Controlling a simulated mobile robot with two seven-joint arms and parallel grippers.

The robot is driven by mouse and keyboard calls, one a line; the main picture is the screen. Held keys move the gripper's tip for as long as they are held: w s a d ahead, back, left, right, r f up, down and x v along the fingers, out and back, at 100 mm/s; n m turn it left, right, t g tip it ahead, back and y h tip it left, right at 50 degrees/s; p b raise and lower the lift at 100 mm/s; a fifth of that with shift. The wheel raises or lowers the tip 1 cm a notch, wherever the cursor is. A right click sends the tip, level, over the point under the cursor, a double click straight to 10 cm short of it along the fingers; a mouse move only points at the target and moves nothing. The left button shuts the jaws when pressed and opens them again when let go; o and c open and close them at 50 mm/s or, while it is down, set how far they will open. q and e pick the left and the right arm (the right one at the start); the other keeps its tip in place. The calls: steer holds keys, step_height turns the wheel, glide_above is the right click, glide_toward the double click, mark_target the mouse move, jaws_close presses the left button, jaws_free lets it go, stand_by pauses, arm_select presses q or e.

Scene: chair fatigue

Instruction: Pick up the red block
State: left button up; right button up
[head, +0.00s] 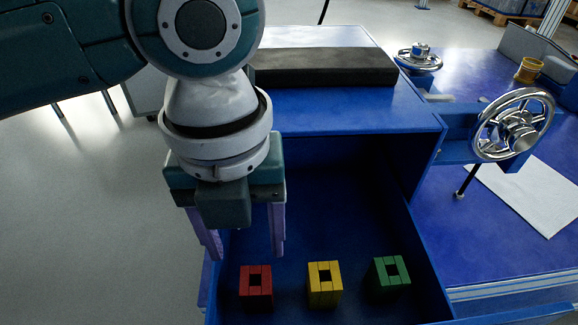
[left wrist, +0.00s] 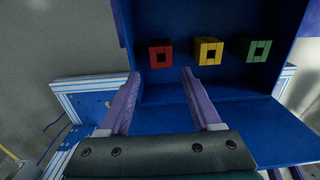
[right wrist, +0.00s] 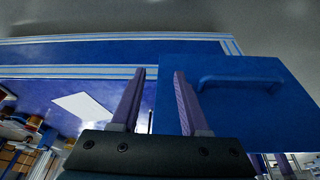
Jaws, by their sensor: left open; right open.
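The red block (head: 256,286) stands on the floor of the blue open box at its left side, with a square hole in its top. In the left wrist view the red block (left wrist: 161,55) shows ahead of the fingertips, roughly between them. My left gripper (head: 243,250) points down over the box's left part, open and empty, above and behind the red block and apart from it. Its purple fingers also show in the left wrist view (left wrist: 160,78). My right gripper (right wrist: 160,75) is open and empty, with a blue panel with a handle (right wrist: 240,90) beyond its right finger.
A yellow block (head: 324,285) and a green block (head: 389,276) stand to the right of the red one. The blue box's side wall (head: 430,250) bounds them at right. A handwheel (head: 513,125) and white sheet (head: 535,190) lie farther right.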

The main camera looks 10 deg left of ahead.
arm_select(q)
steer(key=b, duration=0.3)
glide_above(256, 281)
step_height(256, 281, down, 5)
steer(key=f+b, duration=0.2)
steer(key=f, duration=0.1)
steer(key=f+b, duration=0.1)
steer(key=f, duration=0.1)
steer(key=shift+s+d, duration=0.2)
steer(key=shift+s, duration=0.15)
jaws_close()
